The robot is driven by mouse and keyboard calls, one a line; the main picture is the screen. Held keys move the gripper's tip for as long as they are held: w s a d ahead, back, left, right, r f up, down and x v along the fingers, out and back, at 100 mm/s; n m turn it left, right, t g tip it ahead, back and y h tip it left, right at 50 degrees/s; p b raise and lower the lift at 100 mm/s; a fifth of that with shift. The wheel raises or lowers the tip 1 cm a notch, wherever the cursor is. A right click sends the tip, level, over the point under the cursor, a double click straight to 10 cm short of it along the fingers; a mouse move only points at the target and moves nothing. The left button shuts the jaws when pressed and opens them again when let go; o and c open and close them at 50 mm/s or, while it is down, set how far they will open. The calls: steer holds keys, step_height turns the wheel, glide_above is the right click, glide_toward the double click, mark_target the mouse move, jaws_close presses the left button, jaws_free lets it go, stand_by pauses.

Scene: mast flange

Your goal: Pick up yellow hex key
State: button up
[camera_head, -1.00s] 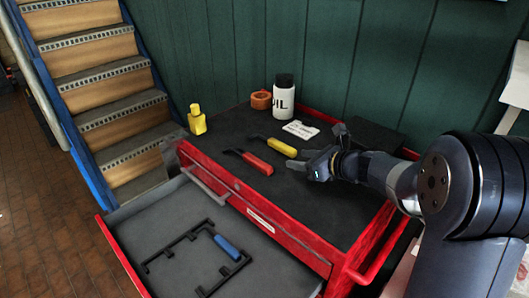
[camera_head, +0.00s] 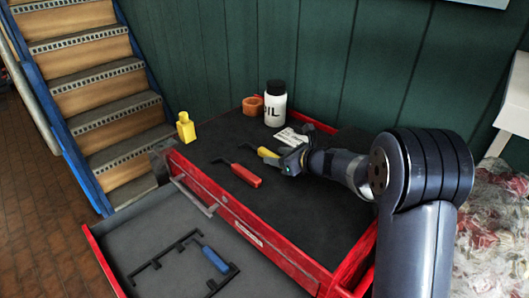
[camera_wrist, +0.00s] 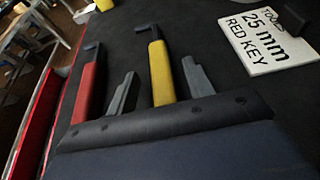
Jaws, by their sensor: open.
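The yellow hex key (camera_head: 268,153) lies on the black top of the red tool cart, its dark bent tip pointing up and left. In the wrist view the yellow hex key (camera_wrist: 161,75) stands between the two grey fingers of my gripper (camera_wrist: 160,87). The fingers are apart, with a gap on each side of the yellow handle. In the head view my gripper (camera_head: 290,160) is at the handle's right end and hides part of it. The red hex key (camera_head: 246,176) lies to the left on the cart top, and it also shows in the wrist view (camera_wrist: 88,88), outside the left finger.
A white sign (camera_wrist: 265,40) reads "25 mm RED KEY". An oil bottle (camera_head: 275,104), orange tape roll (camera_head: 252,105) and yellow bottle (camera_head: 186,128) stand on the cart. The open drawer (camera_head: 125,240) holds a blue-handled key (camera_head: 214,258) and a black rack.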

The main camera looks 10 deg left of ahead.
steer(key=shift+x, duration=0.9)
jaws_close()
